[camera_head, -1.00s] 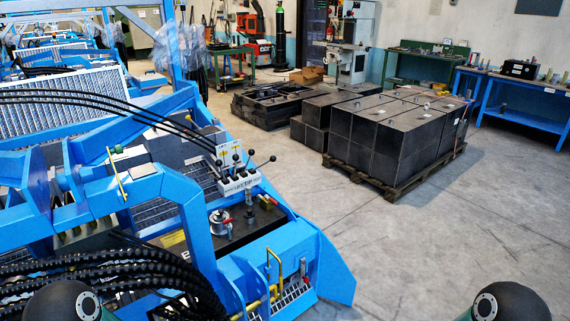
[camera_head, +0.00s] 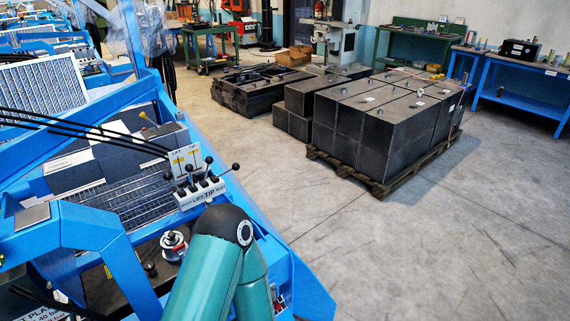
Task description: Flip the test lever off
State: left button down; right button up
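The lever block (camera_head: 199,193) is a white strip on the blue machine, left of centre, with a row of black-knobbed levers. Its front lettering includes LIFT, TIP and, at the right end, what reads as TEST. The rightmost lever (camera_head: 236,167), above that word, leans clearly to the right. The other levers, such as the one with its knob at the top (camera_head: 209,160), stand more upright. A teal link of my arm rises from the bottom edge, its dark elbow just below and right of the block. Neither gripper shows, and nothing is seen touching the levers.
Blue frame beams (camera_head: 90,225) and black hoses (camera_head: 80,125) surround the block. A silver-and-red fitting (camera_head: 173,242) sits just below it. Black blocks on a wooden pallet (camera_head: 400,185) stand to the right. The floor (camera_head: 430,260) at lower right is clear.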

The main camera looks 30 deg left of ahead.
aim_at(235, 166)
jog(key=u, duration=0.05)
jog(key=i, duration=1)
jog(key=u, duration=0.85)
jog(key=i, duration=0.4)
jog(key=u, duration=0.3)
jog(key=k, duration=0.95)
jog(key=u, duration=0.15)
jog(key=i, duration=0.95)
jog(key=z, duration=0.05)
